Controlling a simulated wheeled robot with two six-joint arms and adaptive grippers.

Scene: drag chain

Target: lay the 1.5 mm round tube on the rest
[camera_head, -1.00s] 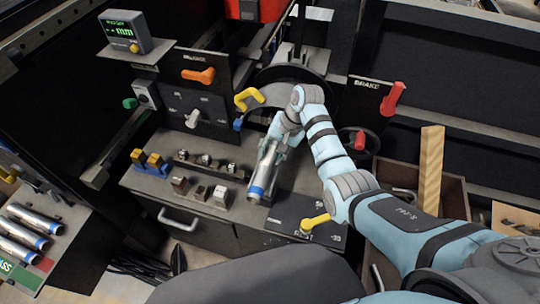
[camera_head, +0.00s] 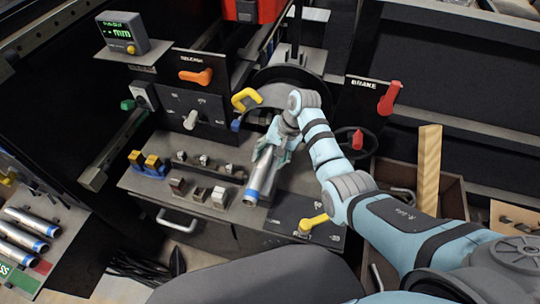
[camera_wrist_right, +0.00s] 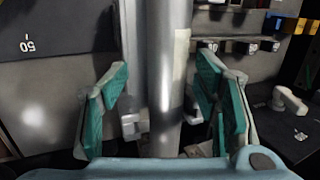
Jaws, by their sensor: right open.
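A silver round tube with a blue band near its end (camera_head: 264,174) is at the middle of the bench in the head view, slanting toward the front. My right gripper (camera_head: 271,156) is over its far part. In the right wrist view the tube (camera_wrist_right: 165,65) runs upright between the teal fingers of the gripper (camera_wrist_right: 165,105). The fingers are open, with gaps on both sides of the tube. The far end of the tube is hidden by my gripper. I cannot make out the rest beneath the tube. My left gripper is not in view.
Several similar blue-banded tubes (camera_head: 25,230) lie at the left. A row of small metal blocks (camera_head: 199,194) stands left of the tube. A yellow lever (camera_head: 313,223) is at the front right, a yellow hook-shaped handle (camera_head: 246,98) behind. A red brake lever (camera_head: 390,98) stands right.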

